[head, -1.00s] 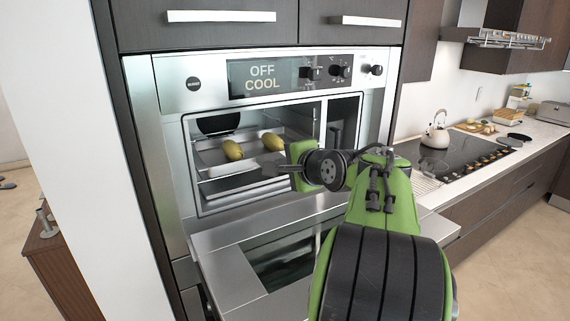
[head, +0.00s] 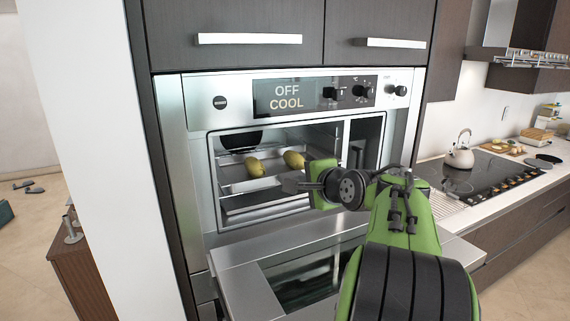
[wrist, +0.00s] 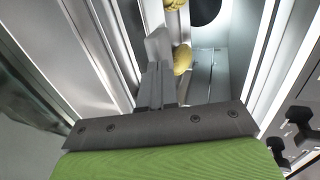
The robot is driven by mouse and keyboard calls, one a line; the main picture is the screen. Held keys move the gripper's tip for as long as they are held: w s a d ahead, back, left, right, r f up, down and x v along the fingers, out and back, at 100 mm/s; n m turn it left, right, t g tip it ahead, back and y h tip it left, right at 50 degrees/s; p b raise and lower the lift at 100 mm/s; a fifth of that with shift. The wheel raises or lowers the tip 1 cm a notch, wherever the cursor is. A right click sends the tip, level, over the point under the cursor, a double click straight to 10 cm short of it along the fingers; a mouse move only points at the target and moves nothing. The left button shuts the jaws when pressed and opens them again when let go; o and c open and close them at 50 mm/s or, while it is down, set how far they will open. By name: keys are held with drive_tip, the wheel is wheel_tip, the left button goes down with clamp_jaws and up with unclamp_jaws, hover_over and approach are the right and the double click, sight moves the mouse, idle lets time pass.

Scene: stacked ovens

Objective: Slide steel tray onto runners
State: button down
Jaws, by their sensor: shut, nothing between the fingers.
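The steel tray (head: 240,187) is inside the open upper oven (head: 197,170) in the head view, with two yellow oval items (head: 254,167) on it. I cannot tell whether its edges sit on the runners. My gripper (head: 290,186) is shut and empty at the oven mouth, near the tray's front right part. In the wrist view the shut fingers (wrist: 158,62) point into the cavity, and a yellow item (wrist: 182,58) shows just beyond them. Whether the fingertips touch the tray is unclear.
The oven door (head: 235,275) is folded down below the opening. A metal shelf (head: 262,208) lies under the tray. The control panel (head: 300,95) is above the opening. A counter with a hob (head: 475,182) and kettle (head: 460,155) stands at the right.

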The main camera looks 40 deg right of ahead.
sight(291, 173)
drive_tip(key=shift+w+d+p, duration=0.35)
drive_tip(key=shift+w+p, duration=0.3)
drive_tip(key=shift+w, duration=0.55)
drive_tip(key=shift+w+d+p, duration=0.4)
drive_tip(key=shift+w+p, duration=0.25)
drive_tip(key=shift+w, duration=0.6)
drive_tip(key=shift+w+d+p, duration=0.35)
drive_tip(key=shift+w+p, duration=0.3)
drive_tip(key=shift+w, duration=0.55)
drive_tip(key=shift+s+f+b, duration=0.1)
drive_tip(key=shift+s+b, duration=0.3)
drive_tip(key=shift+s, duration=0.05)
drive_tip(key=s+a+b, duration=0.2)
drive_tip(key=s+a, duration=0.1)
drive_tip(key=s, duration=0.5)
drive_tip(key=shift+s, duration=0.35)
